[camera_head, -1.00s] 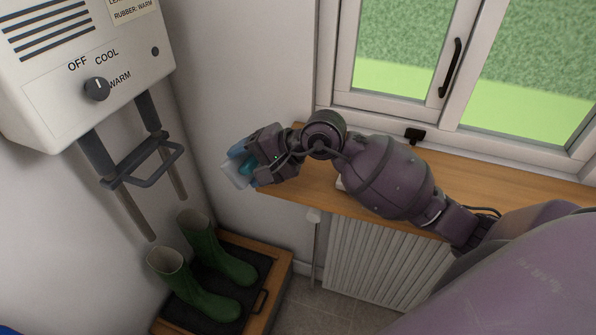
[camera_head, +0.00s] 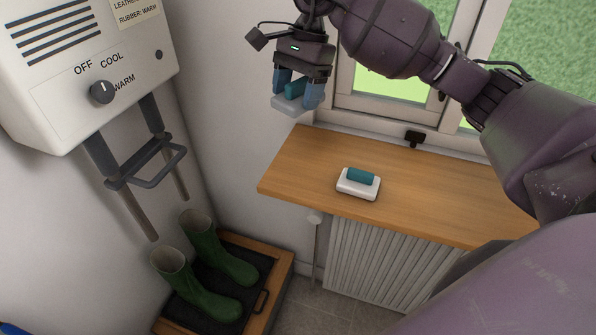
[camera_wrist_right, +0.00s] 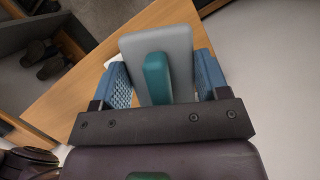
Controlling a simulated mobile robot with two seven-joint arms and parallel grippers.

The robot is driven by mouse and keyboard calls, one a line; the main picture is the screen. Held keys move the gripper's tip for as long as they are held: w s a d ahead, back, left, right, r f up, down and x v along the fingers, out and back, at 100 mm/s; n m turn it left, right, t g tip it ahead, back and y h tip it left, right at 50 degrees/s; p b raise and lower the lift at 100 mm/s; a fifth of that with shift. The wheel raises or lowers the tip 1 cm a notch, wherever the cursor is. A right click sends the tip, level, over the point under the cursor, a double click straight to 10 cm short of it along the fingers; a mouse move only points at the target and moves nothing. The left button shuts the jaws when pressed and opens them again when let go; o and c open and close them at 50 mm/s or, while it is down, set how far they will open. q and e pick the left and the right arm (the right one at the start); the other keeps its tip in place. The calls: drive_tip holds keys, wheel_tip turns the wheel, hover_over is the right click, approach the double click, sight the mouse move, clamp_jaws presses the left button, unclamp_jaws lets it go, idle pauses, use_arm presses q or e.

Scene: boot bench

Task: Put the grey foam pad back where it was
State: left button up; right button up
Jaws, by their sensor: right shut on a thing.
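My right gripper (camera_head: 297,92) is shut on the grey foam pad (camera_head: 287,105), a flat light grey slab with a teal grip block. A similar white pad with a teal block (camera_head: 358,189) lies on the wooden shelf (camera_head: 300,175). My left gripper is not in view.
A wall-mounted boot dryer (camera_head: 90,60) with a knob and a hanging rack (camera_head: 148,170) is at the left. The shelf's left part is bare.

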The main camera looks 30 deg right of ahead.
hover_over(294, 179)
drive_tip(key=f, duration=0.9)
drive_tip(key=d+f, duration=0.1)
drive_tip(key=f, duration=0.4)
drive_tip(key=shift+w+f+p, duration=0.1)
drive_tip(key=shift+f+p, duration=0.2)
drive_tip(key=shift+p, duration=0.1)
drive_tip(key=shift+a+f, duration=0.1)
drive_tip(key=shift+f, duration=0.65)
wheel_tip(294, 179, down, 3)
drive_tip(key=shift+f, duration=0.15)
drive_tip(key=o, duration=1.1)
drive_tip(key=shift+c, duration=0.2)
